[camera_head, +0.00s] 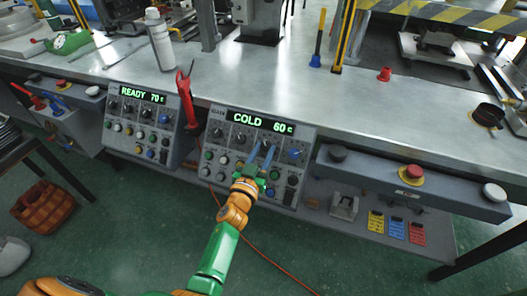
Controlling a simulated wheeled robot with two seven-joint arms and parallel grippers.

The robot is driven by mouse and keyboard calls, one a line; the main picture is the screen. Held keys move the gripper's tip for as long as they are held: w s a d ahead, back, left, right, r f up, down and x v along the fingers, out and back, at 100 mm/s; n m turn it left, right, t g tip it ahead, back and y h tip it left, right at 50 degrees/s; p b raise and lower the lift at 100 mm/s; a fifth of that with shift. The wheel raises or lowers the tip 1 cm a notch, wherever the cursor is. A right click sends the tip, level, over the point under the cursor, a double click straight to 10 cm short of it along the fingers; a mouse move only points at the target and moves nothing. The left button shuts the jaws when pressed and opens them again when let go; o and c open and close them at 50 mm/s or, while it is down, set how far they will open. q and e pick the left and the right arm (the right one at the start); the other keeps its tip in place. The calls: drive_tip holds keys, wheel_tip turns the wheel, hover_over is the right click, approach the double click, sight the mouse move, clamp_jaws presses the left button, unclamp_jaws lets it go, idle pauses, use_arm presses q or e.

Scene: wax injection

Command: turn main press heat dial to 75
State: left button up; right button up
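The control panel with the green display "COLD 60 C" (262,122) stands at the middle, below the table edge. Its small label is too small to read surely. It has a row of dials, among them a dark dial (240,138) and a blue-lit dial (295,153). My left gripper (264,153) is at this panel, its two blue fingers pointing at the dial row between those two dials. A gap shows between the fingers. The dial spot behind them is hidden, so I cannot tell if they grip a dial. My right gripper is not in view.
A second panel reads "READY 70 C" (143,95) to the left. A red-handled tool (185,97) hangs between the panels. A grey box with a red button (411,171) lies to the right. A white bottle (158,40) stands on the metal table (330,95).

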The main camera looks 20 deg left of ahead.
use_arm(q)
clamp_jaws()
